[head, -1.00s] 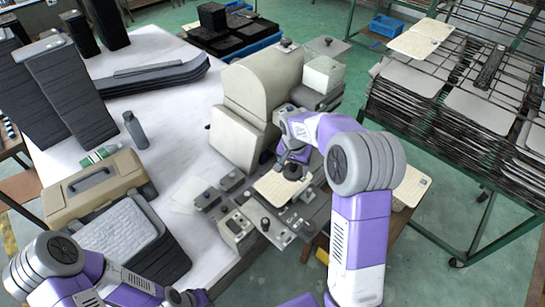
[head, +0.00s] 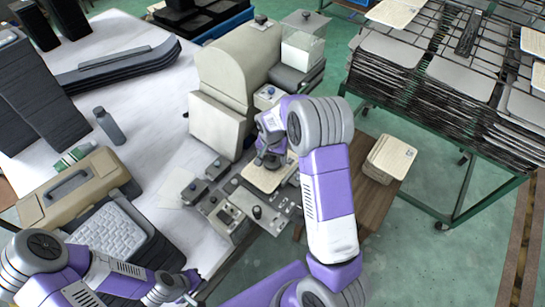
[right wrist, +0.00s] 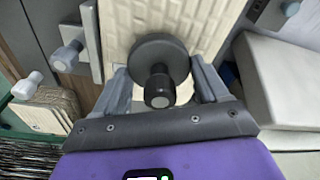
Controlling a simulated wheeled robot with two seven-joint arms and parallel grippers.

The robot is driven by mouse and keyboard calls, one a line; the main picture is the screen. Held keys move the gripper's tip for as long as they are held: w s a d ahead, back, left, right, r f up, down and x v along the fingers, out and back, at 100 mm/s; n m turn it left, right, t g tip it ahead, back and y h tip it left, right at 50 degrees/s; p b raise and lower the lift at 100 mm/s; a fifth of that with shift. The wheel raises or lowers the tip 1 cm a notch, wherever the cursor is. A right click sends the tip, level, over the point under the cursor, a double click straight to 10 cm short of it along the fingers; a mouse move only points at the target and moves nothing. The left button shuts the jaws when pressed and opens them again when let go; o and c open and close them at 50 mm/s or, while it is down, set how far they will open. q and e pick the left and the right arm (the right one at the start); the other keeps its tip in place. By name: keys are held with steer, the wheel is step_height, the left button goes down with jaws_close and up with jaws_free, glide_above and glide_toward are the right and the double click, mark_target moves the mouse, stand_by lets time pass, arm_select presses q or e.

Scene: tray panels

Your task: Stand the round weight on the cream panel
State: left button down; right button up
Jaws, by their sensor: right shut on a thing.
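The round weight (right wrist: 160,55) is a dark disc with a black knob, seen in the right wrist view between my right fingers. My right gripper (right wrist: 162,88) is shut on it. In the head view my right gripper (head: 268,160) is over the back part of the cream panel (head: 264,180), and the weight is mostly hidden there. The panel (right wrist: 118,35) lies behind the weight in the wrist view; I cannot tell whether they touch. My left gripper (head: 188,288) is low at the front, away from the panel; its jaw opening is unclear.
The panel lies on a grey fixture with black knobs (head: 257,212), beside a large cream machine (head: 235,75). A stack of cream panels (head: 390,158) sits on a wooden stand at right. A wire rack (head: 430,85) stands beyond. A toolbox (head: 75,190) and bottle (head: 109,126) are left.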

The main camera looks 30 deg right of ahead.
steer(key=shift+w+f, duration=0.15)
steer(key=shift+f, duration=0.15)
steer(key=shift+f, duration=0.15)
steer(key=o, duration=1.5)
